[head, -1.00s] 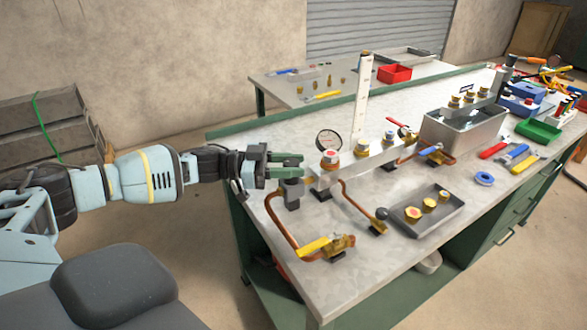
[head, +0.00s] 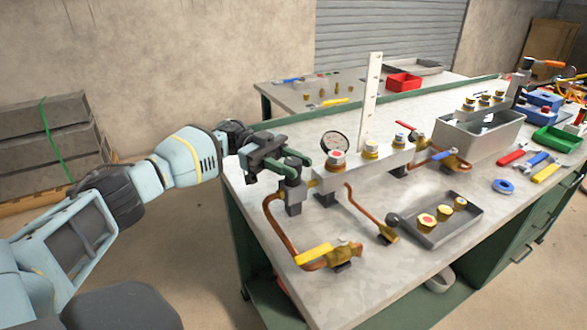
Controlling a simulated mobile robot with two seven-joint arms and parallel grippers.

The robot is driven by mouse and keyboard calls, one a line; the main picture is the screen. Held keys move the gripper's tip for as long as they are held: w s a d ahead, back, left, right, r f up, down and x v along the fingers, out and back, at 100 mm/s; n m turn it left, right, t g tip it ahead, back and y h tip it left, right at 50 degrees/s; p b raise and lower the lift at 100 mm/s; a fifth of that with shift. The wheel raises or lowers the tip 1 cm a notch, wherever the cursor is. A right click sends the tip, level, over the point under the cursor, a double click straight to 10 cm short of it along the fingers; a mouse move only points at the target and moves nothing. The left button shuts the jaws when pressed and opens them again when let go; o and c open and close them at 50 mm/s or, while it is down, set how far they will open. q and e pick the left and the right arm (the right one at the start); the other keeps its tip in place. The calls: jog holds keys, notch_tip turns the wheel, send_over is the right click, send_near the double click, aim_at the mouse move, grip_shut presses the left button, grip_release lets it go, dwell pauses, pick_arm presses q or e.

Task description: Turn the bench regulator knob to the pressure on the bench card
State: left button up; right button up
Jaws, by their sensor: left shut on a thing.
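The bench regulator (head: 294,196) is a dark grey body at the near left end of the grey manifold on the bench. Its dark knob (head: 291,171) is on top, partly hidden by my gripper. My left gripper (head: 292,164), with dark green fingers, comes in from the left and is shut on the knob. A round white gauge (head: 334,144) stands just behind and to the right; its reading is too small to make out. A tall white upright strip (head: 371,105) stands behind the manifold. I cannot make out a bench card. My right gripper is not in view.
A copper pipe (head: 279,232) runs from the regulator to a yellow-handled valve (head: 318,252) in front. A grey tray (head: 443,228) with brass fittings lies to the right. A metal bin (head: 480,136) stands farther back.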

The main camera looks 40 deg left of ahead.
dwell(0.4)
pick_arm(q)
jog(key=o, duration=1)
jog(key=shift+d, duration=0.1)
jog(key=shift+w+a, duration=0.1)
jog(key=shift+a, duration=0.35)
jog(key=shift+a+b, duration=1.4)
jog(key=shift+a, duration=2.05)
jog(key=shift+c, duration=0.3)
